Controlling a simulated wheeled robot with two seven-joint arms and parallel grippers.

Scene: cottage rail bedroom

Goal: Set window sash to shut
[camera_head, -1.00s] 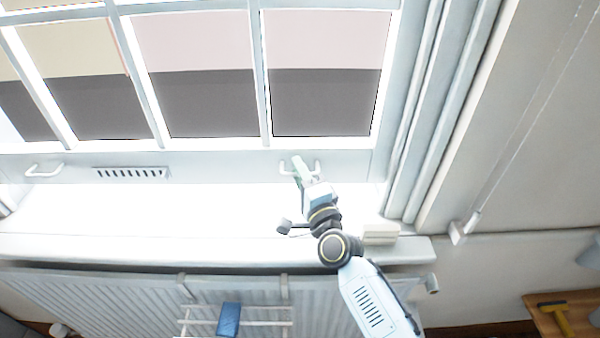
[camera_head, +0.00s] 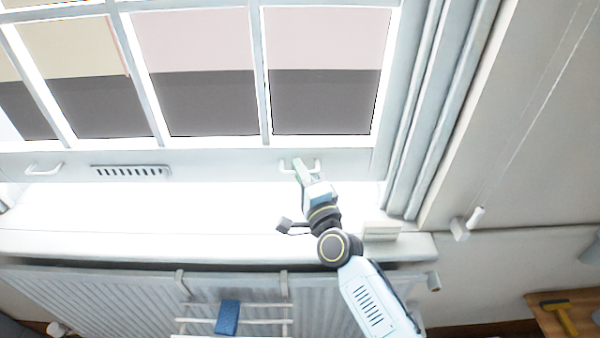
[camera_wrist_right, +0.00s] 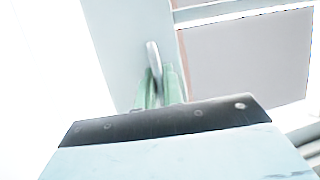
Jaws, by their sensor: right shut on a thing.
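The white window sash (camera_head: 225,165) has several panes above its bottom rail. A bright gap shows between the rail and the sill (camera_head: 200,243). The sash has a left pull handle (camera_head: 44,169) and a right pull handle (camera_head: 317,166). My right gripper (camera_head: 298,165) is shut on the right handle. In the right wrist view its green fingers (camera_wrist_right: 159,88) close around the handle (camera_wrist_right: 153,60), partly hiding it. My left gripper is not in view.
A vent grille (camera_head: 130,171) sits in the bottom rail. A small pale block (camera_head: 382,231) lies on the sill right of my arm. Below is a radiator (camera_head: 110,300) with a rack and a blue cloth (camera_head: 227,318). A cord with a white pull (camera_head: 476,217) hangs at right.

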